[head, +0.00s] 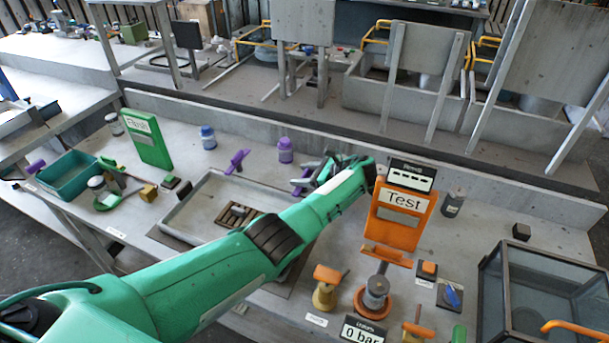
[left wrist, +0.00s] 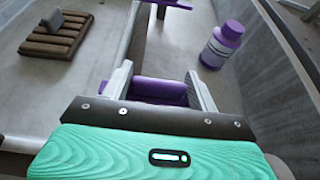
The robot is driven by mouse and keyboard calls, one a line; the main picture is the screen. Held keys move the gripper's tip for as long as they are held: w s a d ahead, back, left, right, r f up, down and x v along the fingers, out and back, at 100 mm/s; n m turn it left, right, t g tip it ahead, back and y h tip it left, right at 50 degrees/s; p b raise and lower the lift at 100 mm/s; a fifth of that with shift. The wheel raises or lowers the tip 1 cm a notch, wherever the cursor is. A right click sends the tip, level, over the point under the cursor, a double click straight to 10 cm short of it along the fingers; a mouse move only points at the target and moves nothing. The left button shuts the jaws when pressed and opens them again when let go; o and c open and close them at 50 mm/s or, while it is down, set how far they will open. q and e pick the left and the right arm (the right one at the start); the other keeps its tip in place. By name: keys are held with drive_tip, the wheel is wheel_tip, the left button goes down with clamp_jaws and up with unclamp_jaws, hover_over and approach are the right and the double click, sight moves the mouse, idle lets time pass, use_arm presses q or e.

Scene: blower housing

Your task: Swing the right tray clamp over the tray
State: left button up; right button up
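The tray (head: 192,212) is a grey shallow box on the bench, partly hidden by my left arm in the head view. Its wall (left wrist: 124,45) shows in the left wrist view. The right tray clamp (head: 299,183) is purple and at the tray's right side. A purple part of it (left wrist: 158,91) lies between my left fingers (left wrist: 160,80) in the left wrist view. The fingers stand wide apart, and I see no clear grip on it. In the head view my left gripper (head: 324,172) is over this clamp. The other purple clamp (head: 237,161) is at the tray's back edge. My right gripper is not in view.
A brown slatted block (left wrist: 57,33) lies in the tray. A purple bottle (head: 285,150) stands behind the clamps. An orange Test panel (head: 402,215) stands just right of my left gripper. A teal bin (head: 70,178) and a glass-sided box (head: 540,290) are at the sides.

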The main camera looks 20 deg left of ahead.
sight(304, 173)
use_arm(q)
drive_tip(key=o, duration=0.4)
drive_tip(key=shift+c, duration=0.2)
drive_tip(key=shift+r, duration=0.4)
wheel_tip(304, 173, up, 8)
drive_tip(key=shift+p, duration=0.6)
wheel_tip(304, 173, up, 11)
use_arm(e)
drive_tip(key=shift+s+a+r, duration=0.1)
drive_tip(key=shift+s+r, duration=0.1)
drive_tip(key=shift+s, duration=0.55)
use_arm(q)
drive_tip(key=shift+r, duration=0.1)
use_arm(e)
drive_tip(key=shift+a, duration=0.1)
